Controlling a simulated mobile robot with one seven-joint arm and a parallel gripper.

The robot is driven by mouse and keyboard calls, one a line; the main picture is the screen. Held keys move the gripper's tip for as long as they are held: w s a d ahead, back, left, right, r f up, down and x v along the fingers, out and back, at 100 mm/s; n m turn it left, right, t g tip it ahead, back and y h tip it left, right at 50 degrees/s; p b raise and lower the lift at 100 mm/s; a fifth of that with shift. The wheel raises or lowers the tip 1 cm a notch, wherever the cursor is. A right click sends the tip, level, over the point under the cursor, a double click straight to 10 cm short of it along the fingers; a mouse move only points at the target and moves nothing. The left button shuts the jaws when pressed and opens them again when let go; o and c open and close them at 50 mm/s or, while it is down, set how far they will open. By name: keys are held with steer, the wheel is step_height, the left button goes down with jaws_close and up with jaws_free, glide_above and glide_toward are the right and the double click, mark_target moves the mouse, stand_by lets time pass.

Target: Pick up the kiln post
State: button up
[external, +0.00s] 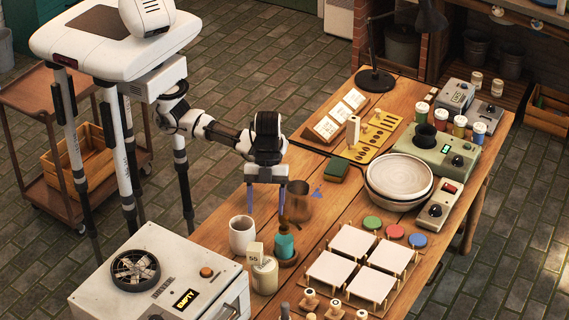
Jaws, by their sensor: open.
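My gripper (265,198) hangs at the left edge of the wooden table, fingers down, open and with nothing visible between them. A pale upright post (353,132) stands on a yellow board with dark holes (371,146), back and to the right of my gripper and well apart from it. It looks like the kiln post, but I cannot be sure. Several small pale pieces with dark round tops (310,297) stand at the table's front edge, partly cut off by the frame.
The grey kiln box (165,280) is front left.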

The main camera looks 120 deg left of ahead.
mark_target(254, 246)
steer(key=shift+m+g+y, duration=0.4)
steer(key=shift+g+y, duration=0.3)
steer(key=shift+y, duration=0.1)
steer(key=d+f, duration=0.1)
steer(key=f, duration=0.2)
steer(key=d+f, duration=0.1)
steer(key=f, duration=0.2)
steer(key=s+d+f+b, duration=0.1)
steer(key=f, duration=0.2)
steer(key=shift+s, duration=0.1)
steer(key=shift+d+r+x, duration=0.1)
steer(key=shift+d+x, duration=0.1)
steer(key=shift+x, duration=0.7)
steer(key=shift+d+r+x, duration=0.1)
steer(key=shift+d+x, duration=0.05)
steer(key=shift+x, duration=0.8)
steer(key=shift+d+x, duration=0.2)
steer(key=shift+x, duration=0.7)
steer(key=c, duration=1.2)
steer(key=w+r+n+t+p, duration=0.1)
steer(key=w+r+n+p, duration=0.25)
steer(key=r+p, duration=1.2)
steer(key=shift+c, duration=0.2)
steer(key=shift+n+t+y, duration=0.3)
steer(key=shift+n+y, duration=0.1)
steer(key=shift+n, duration=0.15)
step_height(254, 246, down, 15)
steer(key=b, duration=0.4)
steer(key=shift+a+f, duration=0.1)
steer(key=shift+a, duration=0.05)
